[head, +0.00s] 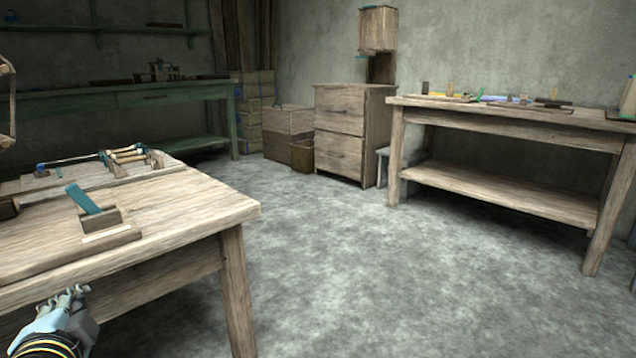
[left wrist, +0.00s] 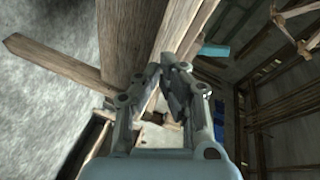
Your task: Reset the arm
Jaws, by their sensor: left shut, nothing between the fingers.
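My left gripper (head: 76,293) shows at the bottom left of the head view, low in front of the near wooden table. In the left wrist view its two fingers (left wrist: 163,70) come together at the tips and hold nothing. A wooden beam or leg (left wrist: 178,30) lies behind the fingertips there; I cannot tell whether they touch it. My right gripper is in neither view.
The near wooden table (head: 190,207) holds a block with a teal piece (head: 84,199). Another workbench (head: 500,118) with small tools stands at the right. Drawers (head: 341,130) and a green bench (head: 180,95) stand at the back. The grey floor (head: 330,260) between is clear.

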